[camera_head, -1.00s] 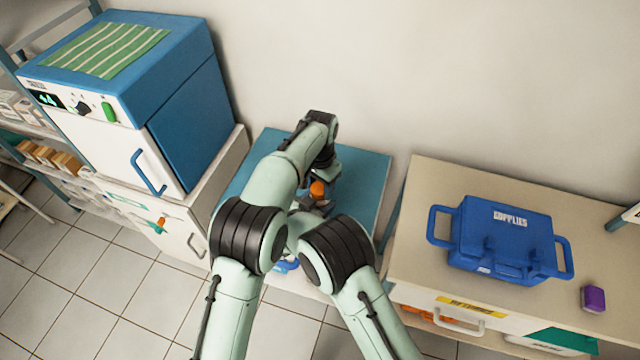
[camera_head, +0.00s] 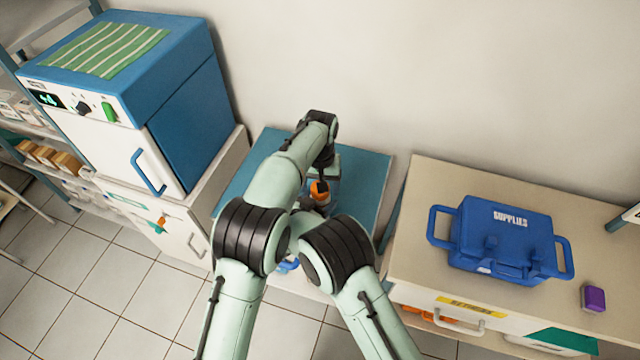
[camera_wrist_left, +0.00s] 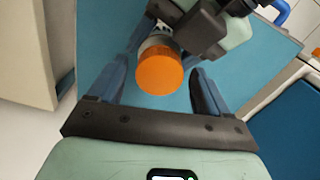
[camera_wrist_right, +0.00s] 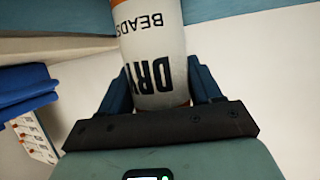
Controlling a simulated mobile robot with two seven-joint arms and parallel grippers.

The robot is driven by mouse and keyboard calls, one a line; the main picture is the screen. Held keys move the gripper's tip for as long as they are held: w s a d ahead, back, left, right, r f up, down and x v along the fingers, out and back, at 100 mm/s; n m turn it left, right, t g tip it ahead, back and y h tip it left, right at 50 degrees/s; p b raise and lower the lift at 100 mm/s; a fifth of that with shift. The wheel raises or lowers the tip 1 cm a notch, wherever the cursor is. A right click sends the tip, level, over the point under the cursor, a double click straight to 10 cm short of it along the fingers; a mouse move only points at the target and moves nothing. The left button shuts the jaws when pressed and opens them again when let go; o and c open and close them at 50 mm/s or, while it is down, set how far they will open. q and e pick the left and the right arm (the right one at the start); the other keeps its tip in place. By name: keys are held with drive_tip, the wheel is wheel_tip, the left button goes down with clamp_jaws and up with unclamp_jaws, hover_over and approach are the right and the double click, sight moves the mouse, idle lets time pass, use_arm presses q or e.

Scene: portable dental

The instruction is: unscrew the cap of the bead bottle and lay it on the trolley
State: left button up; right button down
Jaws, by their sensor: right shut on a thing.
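The bead bottle is a white cylinder with dark "DRY BEADS" lettering (camera_wrist_right: 155,50) and an orange cap. My right gripper (camera_wrist_right: 158,80) is shut around its body in the right wrist view. The orange cap (camera_wrist_left: 160,73) is on the bottle and faces the left wrist camera. My left gripper (camera_wrist_left: 163,80) is open, with its fingers on either side of the cap and gaps showing. In the head view the cap (camera_head: 317,187) is partly hidden by a dark gripper part. The trolley (camera_head: 362,172) has a blue top, largely covered by my arms. I cannot tell whether the bottle's base touches it.
A blue supplies case (camera_head: 505,240) and a purple block (camera_head: 593,298) stand on the beige cabinet (camera_head: 420,205) at right. A blue-and-white steriliser-like unit (camera_head: 180,125) stands at left. The wall is close behind. Bare trolley top shows at the back right.

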use_arm(q)
wheel_tip(320, 180, up, 4)
drive_tip(key=shift+r, duration=0.2)
drive_tip(key=shift+c, duration=0.4)
wheel_tip(320, 180, up, 2)
drive_tip(key=m, duration=0.3)
drive_tip(key=shift+d+m, duration=0.1)
drive_tip(key=shift+m, duration=0.3)
drive_tip(key=shift+r+m, duration=0.65)
drive_tip(key=shift+m, duration=0.75)
drive_tip(key=shift+f, duration=3.9)
